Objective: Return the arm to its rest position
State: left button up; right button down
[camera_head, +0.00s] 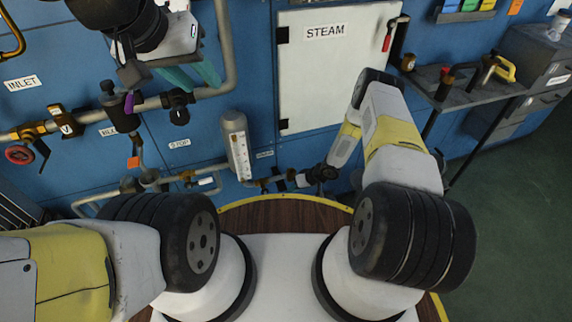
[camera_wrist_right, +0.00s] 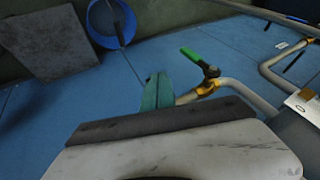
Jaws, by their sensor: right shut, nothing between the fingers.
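My left gripper (camera_head: 193,77) is at the upper left in the head view, in front of the blue wall and its pipes. Its two teal fingers are apart, and I see nothing between them. My right arm (camera_head: 400,135) rises from its shoulder at the right and bends towards the wall below the white STEAM door (camera_head: 335,70). Its gripper is not clearly visible in the head view. In the right wrist view the teal fingers of my right gripper (camera_wrist_right: 158,91) are together and empty, over the blue wall surface. The wrist housing hides their base.
A green-handled valve (camera_wrist_right: 200,62) on a pipe shows close to the right fingers in the right wrist view. A flow gauge (camera_head: 236,145), a red handwheel (camera_head: 19,154) and several pipes line the wall. A dark shelf (camera_head: 455,95) with tools stands at right. Green floor there is clear.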

jog(key=w+d+r+t+h, duration=0.1)
jog(key=w+d+r, duration=0.25)
jog(key=r, duration=0.45)
jog(key=w+d+r+t+h, duration=0.1)
jog(key=w+d+r+h, duration=0.2)
jog(key=r, duration=0.5)
jog(key=w+d+r+t, duration=0.1)
jog(key=w+d+r, duration=0.3)
jog(key=r, duration=0.4)
jog(key=s+d+r+m+h, duration=0.1)
jog(key=d+r, duration=0.1)
jog(key=r, duration=0.8)
jog(key=s+d+r+m+h, duration=0.1)
jog(key=d+r, duration=0.1)
jog(key=r, duration=0.7)
jog(key=s+r+m+t, duration=0.1)
jog(key=s+r, duration=0.6)
jog(key=r, duration=0.2)
jog(key=s+r+m, duration=0.1)
jog(key=s+r, duration=0.5)
jog(key=r, duration=0.3)
jog(key=s+a+r+y, duration=0.1)
jog(key=s+a+r, duration=0.1)
jog(key=s, duration=0.8)
jog(key=s+a+r, duration=0.2)
jog(key=s+r, duration=0.1)
jog(key=s, duration=0.7)
jog(key=shift+s+a+r+y, duration=0.15)
jog(key=shift+s+a+y, duration=0.15)
jog(key=shift+y, duration=0.1)
